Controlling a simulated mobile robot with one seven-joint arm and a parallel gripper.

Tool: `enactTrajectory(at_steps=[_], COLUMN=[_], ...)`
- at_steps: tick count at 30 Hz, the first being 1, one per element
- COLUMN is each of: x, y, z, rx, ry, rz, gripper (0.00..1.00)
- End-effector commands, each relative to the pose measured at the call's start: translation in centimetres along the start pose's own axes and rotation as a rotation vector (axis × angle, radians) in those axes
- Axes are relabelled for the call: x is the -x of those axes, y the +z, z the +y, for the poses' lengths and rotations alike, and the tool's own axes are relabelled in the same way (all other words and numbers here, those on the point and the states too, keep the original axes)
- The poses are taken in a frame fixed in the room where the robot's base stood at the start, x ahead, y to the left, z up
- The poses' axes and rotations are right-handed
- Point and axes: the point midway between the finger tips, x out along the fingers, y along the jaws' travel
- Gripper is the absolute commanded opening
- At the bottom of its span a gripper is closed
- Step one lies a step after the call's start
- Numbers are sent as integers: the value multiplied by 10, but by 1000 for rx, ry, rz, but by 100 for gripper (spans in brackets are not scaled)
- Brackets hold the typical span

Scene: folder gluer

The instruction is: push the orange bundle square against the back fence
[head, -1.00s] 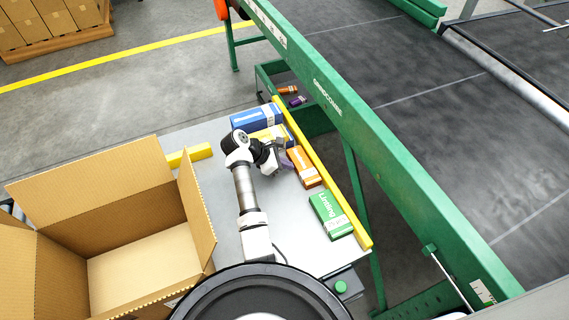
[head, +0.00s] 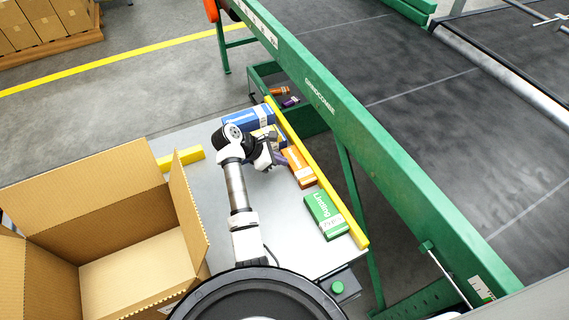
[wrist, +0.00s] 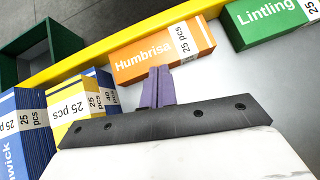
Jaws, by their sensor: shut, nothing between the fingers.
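The orange bundle (head: 299,167), labelled Humbrisa, lies on the grey table along the yellow back fence (head: 318,177). In the wrist view the orange bundle (wrist: 150,55) has its far long edge close to the fence (wrist: 130,35) and nearly parallel to it. I cannot tell whether a thin gap is left there. My gripper (wrist: 157,72) is shut and empty. Its two purple fingertips are side by side at the bundle's near long side, around the middle, and seem to touch it. In the head view my gripper (head: 279,158) is left of the bundle, partly hidden by the wrist.
Yellow (wrist: 78,103) and blue (head: 248,118) bundles lie on the other side. An open carton (head: 125,170) and a yellow block (head: 180,158) stand left. Bare table is in between.

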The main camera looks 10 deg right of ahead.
Motion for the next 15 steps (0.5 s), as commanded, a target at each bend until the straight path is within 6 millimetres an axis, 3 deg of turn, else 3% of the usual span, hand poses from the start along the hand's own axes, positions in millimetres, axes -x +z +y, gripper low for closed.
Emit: enactTrajectory(at_steps=[3, 9, 15], x=[32, 77, 104], y=[-6, -8, -9], z=[2, 1, 1], rx=[6, 11, 15], ry=[11, 12, 12], rz=[3, 4, 5], gripper=[0, 0, 0])
